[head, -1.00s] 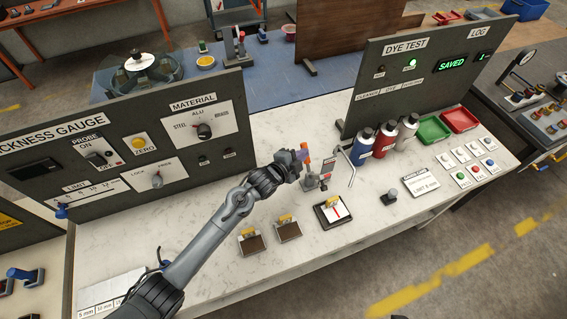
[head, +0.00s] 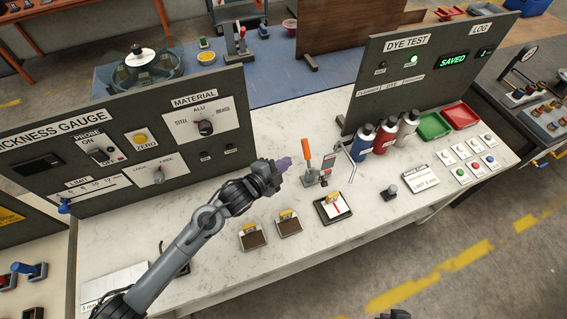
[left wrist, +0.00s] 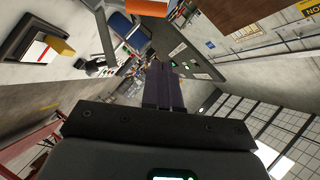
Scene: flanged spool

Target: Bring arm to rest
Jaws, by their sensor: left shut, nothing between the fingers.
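My left arm reaches in from the bottom left of the head view, above the white bench (head: 210,279). My left gripper (head: 284,163) is shut and empty, in the air to the left of the orange-handled toggle clamp (head: 308,160). Its dark fingers also show pressed together in the left wrist view (left wrist: 163,88). The clamp's orange handle stands upright, clear of the fingers. Of my right arm, only a small dark part may show at the bottom edge of the head view; its gripper is not seen.
The thickness gauge panel (head: 120,150) stands at the left and the dye test panel (head: 425,75) at the right, its display reading SAVED. Two brown-topped blocks (head: 252,238) and a white-topped pad (head: 333,207) lie near the front. Several bottles (head: 384,138) stand at the right.

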